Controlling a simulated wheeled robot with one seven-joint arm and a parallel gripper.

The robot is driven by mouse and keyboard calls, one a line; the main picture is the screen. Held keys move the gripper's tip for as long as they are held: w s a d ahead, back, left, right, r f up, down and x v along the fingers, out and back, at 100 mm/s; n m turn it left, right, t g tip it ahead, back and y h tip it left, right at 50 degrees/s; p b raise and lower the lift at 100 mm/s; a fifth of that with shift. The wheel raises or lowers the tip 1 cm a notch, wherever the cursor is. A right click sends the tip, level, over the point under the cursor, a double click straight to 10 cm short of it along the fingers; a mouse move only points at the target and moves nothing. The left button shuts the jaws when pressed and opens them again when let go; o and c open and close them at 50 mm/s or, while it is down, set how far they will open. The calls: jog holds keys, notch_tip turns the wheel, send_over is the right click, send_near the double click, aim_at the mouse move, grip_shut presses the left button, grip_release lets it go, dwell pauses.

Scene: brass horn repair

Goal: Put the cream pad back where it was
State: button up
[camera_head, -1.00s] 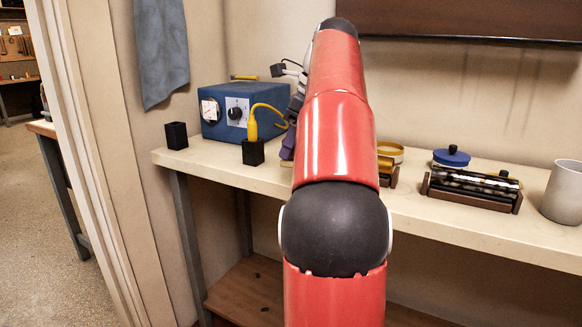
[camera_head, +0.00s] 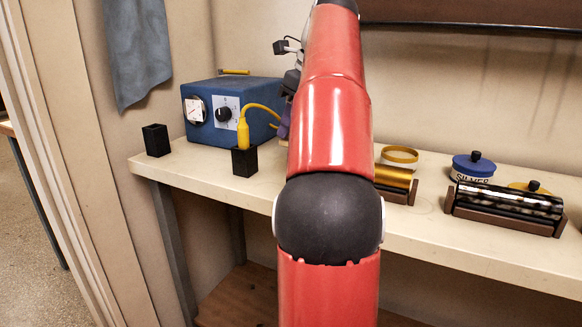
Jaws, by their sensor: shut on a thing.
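I cannot see the cream pad. My red arm stands upright in the middle of the view and hides what lies behind it. Grey and dark wrist parts show at the arm's left edge by the blue box (camera_head: 255,92). The jaws and whatever is between them are hidden behind the arm. A small purple patch (camera_head: 283,128) shows beside the arm, and I cannot tell what it belongs to.
The bench (camera_head: 215,187) holds a black cup (camera_head: 156,141) and a black holder (camera_head: 244,162) with a yellow-handled tool (camera_head: 243,134). Right of my arm are a gold ring (camera_head: 401,151), a gold cylinder (camera_head: 393,175), a blue "SILVER" tin (camera_head: 474,168) and a silver cylinder (camera_head: 508,200).

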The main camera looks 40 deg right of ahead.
jog(key=shift+f, duration=3.85)
jog(key=shift+f, duration=0.1)
jog(key=shift+f, duration=0.25)
jog(key=o, duration=0.9)
jog(key=shift+o, duration=0.2)
jog(key=shift+r+b, duration=0.1)
jog(key=shift+b, duration=0.45)
